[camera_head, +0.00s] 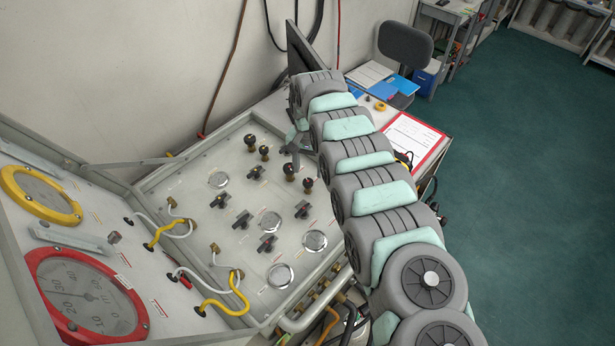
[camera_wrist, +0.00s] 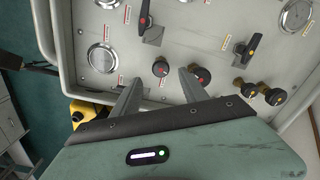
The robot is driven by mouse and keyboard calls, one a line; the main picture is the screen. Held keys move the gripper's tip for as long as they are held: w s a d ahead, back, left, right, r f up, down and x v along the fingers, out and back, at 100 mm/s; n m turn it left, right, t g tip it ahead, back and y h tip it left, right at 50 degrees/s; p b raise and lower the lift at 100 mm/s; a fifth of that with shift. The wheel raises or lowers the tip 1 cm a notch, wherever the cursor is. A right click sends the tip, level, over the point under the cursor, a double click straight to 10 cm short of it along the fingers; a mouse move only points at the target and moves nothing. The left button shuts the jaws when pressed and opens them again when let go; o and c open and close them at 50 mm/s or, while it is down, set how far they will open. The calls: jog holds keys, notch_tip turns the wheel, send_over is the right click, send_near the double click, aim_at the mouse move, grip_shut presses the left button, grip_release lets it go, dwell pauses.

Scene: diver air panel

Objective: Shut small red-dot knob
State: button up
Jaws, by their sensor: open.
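Two round dark knobs with red dots stand on the grey panel. In the wrist view, one knob (camera_wrist: 160,68) shows between and beyond my fingertips, and the other red-dot knob (camera_wrist: 201,75) is just right of the right finger. I cannot tell surely which is smaller. In the head view they are the nearer knob (camera_head: 308,185) and the farther knob (camera_head: 289,170). My gripper (camera_wrist: 160,76) is open and empty, pointing at the panel. It also shows in the head view (camera_head: 291,148), partly hidden by my arm. Contact with a knob is not visible.
Two yellow-dot knobs (camera_wrist: 249,89) (camera_wrist: 276,97) stand to the right in the wrist view. A red-dot lever (camera_wrist: 145,22) and a yellow-dot lever (camera_wrist: 248,46) lie beyond. Round gauges (camera_wrist: 103,57) sit in the panel. A monitor (camera_head: 308,50) stands behind my gripper.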

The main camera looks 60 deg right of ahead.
aim_at(308, 181)
jog(key=shift+f+b, duration=0.5)
jog(key=shift+f, duration=2.3)
jog(key=shift+c, duration=0.5)
grip_shut()
